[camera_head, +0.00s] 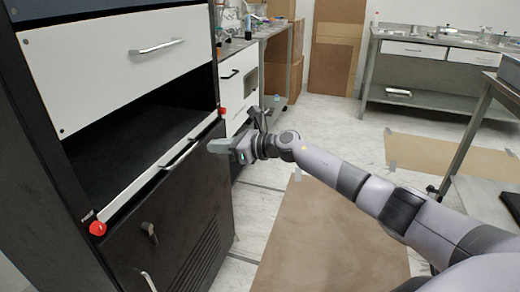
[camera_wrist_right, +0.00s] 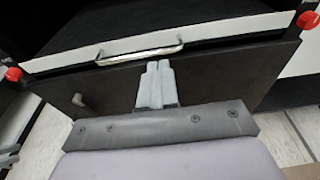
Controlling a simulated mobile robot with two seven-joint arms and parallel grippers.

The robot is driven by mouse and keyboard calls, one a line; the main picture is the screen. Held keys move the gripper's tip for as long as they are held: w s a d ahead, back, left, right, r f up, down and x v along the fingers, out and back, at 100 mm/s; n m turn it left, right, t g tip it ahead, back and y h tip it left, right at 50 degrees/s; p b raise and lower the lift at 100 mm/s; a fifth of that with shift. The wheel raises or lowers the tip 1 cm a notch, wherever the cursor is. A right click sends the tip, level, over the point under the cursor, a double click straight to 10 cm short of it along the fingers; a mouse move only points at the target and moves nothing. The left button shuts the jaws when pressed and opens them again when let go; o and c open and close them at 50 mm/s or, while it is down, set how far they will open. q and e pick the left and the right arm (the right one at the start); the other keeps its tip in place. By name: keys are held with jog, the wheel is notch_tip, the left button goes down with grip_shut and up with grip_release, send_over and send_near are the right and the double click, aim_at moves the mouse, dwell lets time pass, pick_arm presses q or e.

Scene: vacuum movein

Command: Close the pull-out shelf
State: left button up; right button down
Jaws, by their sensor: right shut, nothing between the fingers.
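The pull-out shelf is a dark board in the opening of a black cabinet. It has a thin white front edge (camera_head: 135,190), a metal bar handle (camera_head: 181,154) and a red knob at each end. How far it stands out of the cabinet is hard to judge. My right gripper (camera_head: 212,146) is shut and empty, in front of the shelf's right half near the handle. In the wrist view my right gripper's fingertips (camera_wrist_right: 157,66) lie just below the handle (camera_wrist_right: 140,54); I cannot tell whether they touch it. My left gripper is not in view.
A white drawer (camera_head: 115,65) sits above the opening. A bench with drawers (camera_head: 237,85) stands beyond the cabinet. Brown boards (camera_head: 320,240) lie on the floor. Tables stand at the right.

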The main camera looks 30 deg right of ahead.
jog(key=v, duration=0.9)
jog(key=s+a+f+m+t+h, duration=0.15)
jog(key=s+a+f+m, duration=0.3)
jog(key=m, duration=0.45)
jog(key=s+a+f+m+t, duration=0.2)
jog(key=s+a+f+m, duration=0.3)
jog(key=m, duration=0.5)
jog(key=s+a+f+m+g+h, duration=0.1)
jog(key=s+f+m+g+h, duration=0.2)
jog(key=s+f+m, duration=0.65)
jog(key=s+a+f+m+g+h, duration=0.1)
jog(key=s+f+m+g+h, duration=0.15)
jog(key=s+f+m, duration=0.7)
pick_arm(q)
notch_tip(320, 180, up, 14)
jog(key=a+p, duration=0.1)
jog(key=p, duration=1.6)
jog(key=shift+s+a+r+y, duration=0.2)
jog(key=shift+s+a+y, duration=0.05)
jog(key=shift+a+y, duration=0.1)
pick_arm(e)
notch_tip(320, 180, up, 17)
jog(key=s+d+m+h, duration=0.1)
jog(key=s+m, duration=0.1)
jog(key=m, duration=0.1)
jog(key=shift+d+m, duration=0.4)
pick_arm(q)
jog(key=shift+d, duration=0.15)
